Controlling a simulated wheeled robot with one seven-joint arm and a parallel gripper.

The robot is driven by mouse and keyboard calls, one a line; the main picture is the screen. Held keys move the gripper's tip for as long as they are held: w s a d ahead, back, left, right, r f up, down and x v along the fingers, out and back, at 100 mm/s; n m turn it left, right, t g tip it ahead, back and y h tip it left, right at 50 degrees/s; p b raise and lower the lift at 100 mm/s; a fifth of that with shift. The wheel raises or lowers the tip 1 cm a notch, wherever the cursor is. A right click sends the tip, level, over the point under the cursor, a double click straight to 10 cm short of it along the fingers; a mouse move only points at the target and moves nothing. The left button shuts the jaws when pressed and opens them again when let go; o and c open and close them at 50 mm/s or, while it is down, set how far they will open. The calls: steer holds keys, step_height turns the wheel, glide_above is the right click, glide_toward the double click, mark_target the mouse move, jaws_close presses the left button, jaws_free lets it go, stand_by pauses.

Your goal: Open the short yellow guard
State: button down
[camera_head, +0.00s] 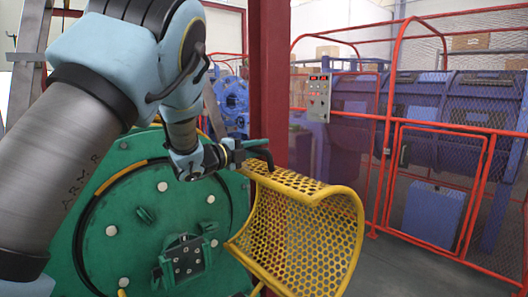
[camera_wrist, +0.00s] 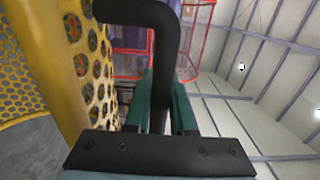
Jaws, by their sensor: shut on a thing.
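The short yellow guard (camera_head: 300,225) is a curved perforated sheet with a tubular yellow rim. In the head view it sits at the right side of the green round machine housing (camera_head: 150,215), with its hollow side showing. In the wrist view its mesh and rim (camera_wrist: 62,60) fill the left side. A bent black handle (camera_head: 263,153) is at the guard's upper edge; it rises between my fingers in the wrist view (camera_wrist: 165,25). My gripper (camera_head: 240,150) is shut on this handle. The wrist view shows its green fingers (camera_wrist: 160,105) on either side of the black bar.
A dark red post (camera_head: 268,80) stands just behind my gripper. A control box (camera_head: 318,97) hangs on an orange-red mesh fence (camera_head: 380,150) at the right, with blue machinery behind it. Grey floor (camera_head: 400,262) is clear right of the guard.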

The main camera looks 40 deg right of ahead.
steer(key=a+f+h+b, duration=0.2)
steer(key=a+b, duration=0.8)
steer(key=a, duration=0.1)
steer(key=shift+w+a+h+b, duration=0.2)
steer(key=shift+w+h+b, duration=0.1)
steer(key=shift+w, duration=0.15)
steer(key=c, duration=1.1)
jaws_free()
steer(key=b+v, duration=0.3)
steer(key=v, duration=0.7)
steer(key=shift+a+f, duration=0.1)
steer(key=shift+a, duration=0.25)
